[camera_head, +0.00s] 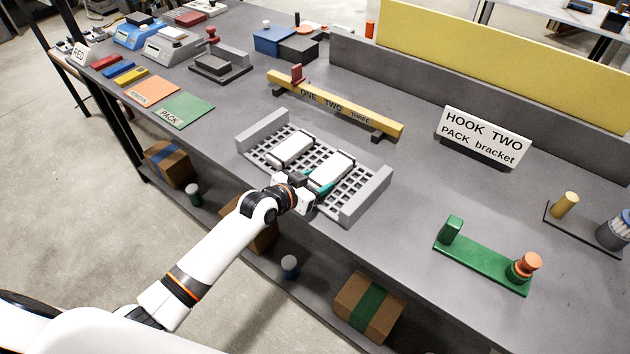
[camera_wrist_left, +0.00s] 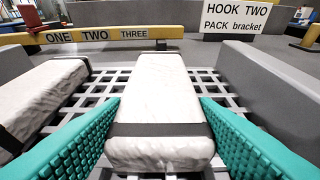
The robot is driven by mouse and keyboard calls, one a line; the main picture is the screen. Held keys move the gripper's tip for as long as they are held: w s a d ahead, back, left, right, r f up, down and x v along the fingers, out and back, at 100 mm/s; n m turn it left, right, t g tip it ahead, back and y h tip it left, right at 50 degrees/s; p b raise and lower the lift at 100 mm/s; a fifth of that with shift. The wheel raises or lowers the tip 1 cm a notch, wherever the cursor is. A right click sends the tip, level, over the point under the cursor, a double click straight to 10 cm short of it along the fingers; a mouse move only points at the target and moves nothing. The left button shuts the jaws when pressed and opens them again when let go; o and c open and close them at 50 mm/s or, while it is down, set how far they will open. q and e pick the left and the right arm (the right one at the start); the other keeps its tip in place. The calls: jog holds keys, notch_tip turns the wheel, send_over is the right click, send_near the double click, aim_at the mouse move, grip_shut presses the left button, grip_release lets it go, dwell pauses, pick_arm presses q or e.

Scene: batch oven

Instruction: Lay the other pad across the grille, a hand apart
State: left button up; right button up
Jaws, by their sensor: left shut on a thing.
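Two white pads with dark bands lie side by side on the grey grille (camera_head: 348,202), a gap of bare grille between them. The left pad (camera_head: 291,149) is free of the gripper. My left gripper (camera_head: 313,186) is shut on the right pad (camera_head: 333,168). In the left wrist view its teal fingers (camera_wrist_left: 160,130) flank the near end of the held pad (camera_wrist_left: 160,85), which looks level and lengthwise from the camera. The other pad (camera_wrist_left: 42,90) lies to its left there. I cannot tell whether the held pad fully touches the grille. My right gripper is not in view.
Raised grey walls (camera_head: 366,194) bound the grille's two ends. A yellow bar marked ONE, TWO, THREE (camera_head: 335,103) stands behind it. A HOOK TWO, PACK bracket sign (camera_head: 484,137) stands back right. A green fixture (camera_head: 485,262) is at right. Bench between grille and fixture is clear.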

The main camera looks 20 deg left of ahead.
pick_arm(q)
jog(key=shift+f, duration=0.3)
jog(key=o, duration=1)
jog(key=shift+o, duration=0.2)
jog(key=shift+s, duration=0.1)
jog(key=b+v, duration=0.1)
jog(key=v, duration=1.1)
jog(key=shift+b, duration=0.3)
